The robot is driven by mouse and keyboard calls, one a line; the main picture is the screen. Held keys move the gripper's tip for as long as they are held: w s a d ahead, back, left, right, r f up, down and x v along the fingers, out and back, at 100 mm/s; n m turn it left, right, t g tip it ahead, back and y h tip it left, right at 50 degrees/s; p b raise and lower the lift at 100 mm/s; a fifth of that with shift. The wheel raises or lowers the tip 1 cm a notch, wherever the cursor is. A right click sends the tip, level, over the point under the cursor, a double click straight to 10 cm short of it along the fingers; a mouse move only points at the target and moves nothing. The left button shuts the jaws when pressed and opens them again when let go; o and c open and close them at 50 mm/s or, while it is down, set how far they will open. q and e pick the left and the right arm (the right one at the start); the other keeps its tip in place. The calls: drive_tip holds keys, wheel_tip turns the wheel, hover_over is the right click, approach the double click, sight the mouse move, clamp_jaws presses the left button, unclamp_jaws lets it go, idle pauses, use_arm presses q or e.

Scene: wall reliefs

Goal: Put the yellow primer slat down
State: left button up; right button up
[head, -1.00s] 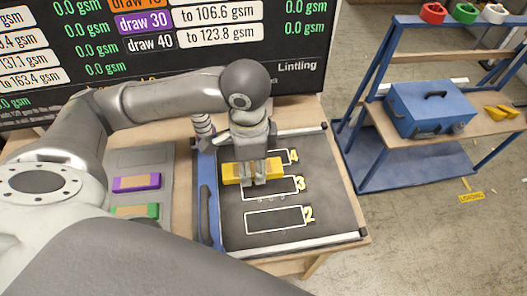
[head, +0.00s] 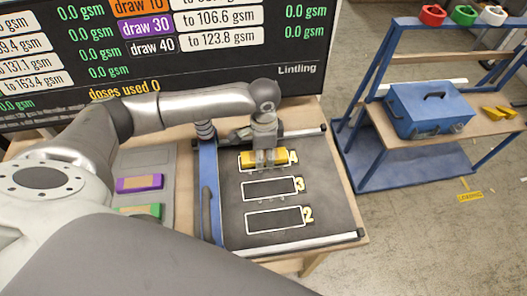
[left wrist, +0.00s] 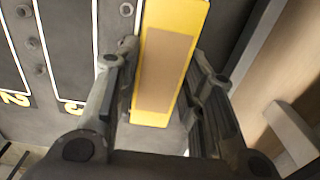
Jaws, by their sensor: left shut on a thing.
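The yellow primer slat (head: 246,162), with a tan patch on its face, is at the outlined place marked 4 on the dark board (head: 322,205). It covers most of that outline. My left gripper (head: 264,164) is shut on the slat from above. In the left wrist view the slat (left wrist: 166,70) lies between the two fingers of my left gripper (left wrist: 165,62), beside a white outline. I cannot tell whether the slat touches the board. My right gripper is not in view.
Outlines 3 (head: 269,188) and 2 (head: 275,220) are empty. A blue handled bar (head: 209,195) runs along the board's left side. A grey tray (head: 140,161) at left holds a purple slat (head: 140,183) and a green slat (head: 139,210). A blue rack with a toolbox (head: 428,112) stands at right.

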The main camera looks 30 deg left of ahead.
use_arm(q)
drive_tip(key=shift+f, duration=0.2)
drive_tip(key=shift+f, duration=0.15)
drive_tip(key=o, duration=1)
wheel_tip(320, 180, up, 12)
drive_tip(key=b, duration=0.1)
drive_tip(key=shift+r+b, duration=0.2)
drive_tip(key=shift+b, duration=0.1)
